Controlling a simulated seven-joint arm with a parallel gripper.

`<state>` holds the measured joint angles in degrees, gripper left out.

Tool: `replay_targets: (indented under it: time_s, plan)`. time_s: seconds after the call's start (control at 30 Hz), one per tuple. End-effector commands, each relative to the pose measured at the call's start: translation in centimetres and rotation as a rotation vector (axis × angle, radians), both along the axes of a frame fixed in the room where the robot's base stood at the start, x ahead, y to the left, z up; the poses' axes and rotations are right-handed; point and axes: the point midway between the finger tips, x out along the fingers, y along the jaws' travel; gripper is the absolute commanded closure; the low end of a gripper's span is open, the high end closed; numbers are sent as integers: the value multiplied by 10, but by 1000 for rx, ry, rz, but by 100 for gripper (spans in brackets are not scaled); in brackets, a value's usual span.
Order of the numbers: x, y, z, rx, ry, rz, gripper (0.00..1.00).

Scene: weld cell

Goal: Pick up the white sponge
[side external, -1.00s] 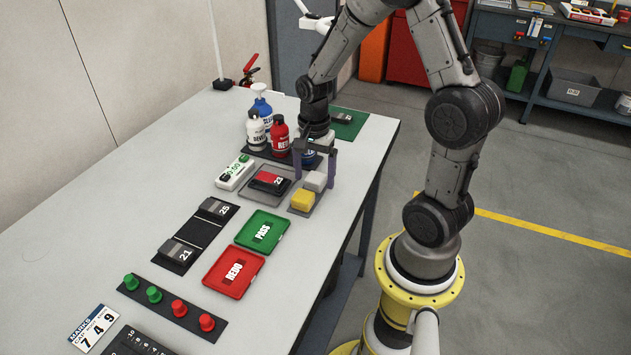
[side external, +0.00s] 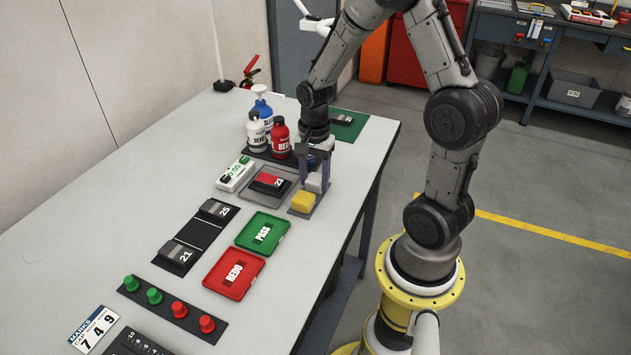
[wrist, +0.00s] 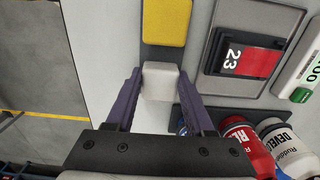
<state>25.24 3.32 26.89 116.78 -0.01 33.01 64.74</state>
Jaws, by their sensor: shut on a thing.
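The white sponge (wrist: 160,82) is a small pale block between the two purple fingers of my gripper (wrist: 158,88) in the wrist view. In the side view the sponge (side external: 314,182) shows partly between the fingers of my gripper (side external: 315,180), low at the grey mat. The gripper is shut on the sponge. I cannot tell whether the sponge is clear of the mat. The yellow sponge (side external: 303,202) lies just in front of it on the mat; it also shows in the wrist view (wrist: 167,22).
A grey tray with a red and black block (side external: 270,182) is to the left. Several bottles (side external: 280,138) stand behind it. A green PASS tray (side external: 262,232) and a red REDO tray (side external: 233,273) are nearer. The table's right edge is close to the sponges.

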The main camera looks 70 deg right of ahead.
Motion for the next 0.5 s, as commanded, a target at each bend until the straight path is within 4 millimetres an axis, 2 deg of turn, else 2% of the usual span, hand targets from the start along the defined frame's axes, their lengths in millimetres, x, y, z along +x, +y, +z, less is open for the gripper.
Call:
replay_targets:
  time_s: [0.27,0.43,0.5]
  plan:
    - [1,0,11,-2,-3,0,98]
    - [0,0,36,-3,-6,0,98]
    - [-11,5,48,-3,-7,0,98]
